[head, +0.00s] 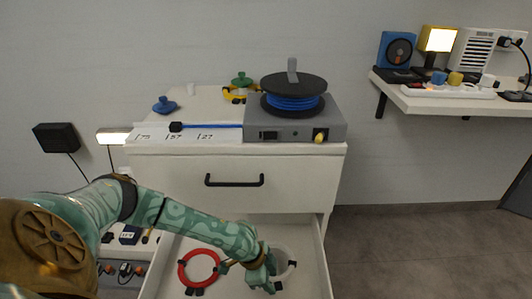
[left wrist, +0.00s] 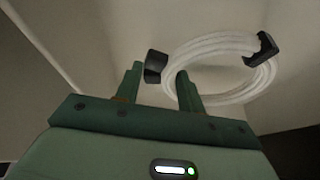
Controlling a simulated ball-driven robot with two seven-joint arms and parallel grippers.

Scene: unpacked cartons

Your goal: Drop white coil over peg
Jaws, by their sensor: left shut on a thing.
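The white coil (head: 290,260) is in the open drawer, partly hidden behind my left gripper (head: 266,276). In the left wrist view the coil (left wrist: 210,43) is a loop of several white turns with black clips. My left gripper (left wrist: 158,80) is shut on it, with one black clip (left wrist: 155,66) between its fingertips. My right gripper is not in view.
A red coil (head: 183,268) lies in the drawer (head: 322,275) left of my gripper. A wall shelf (head: 440,104) holds several items at right.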

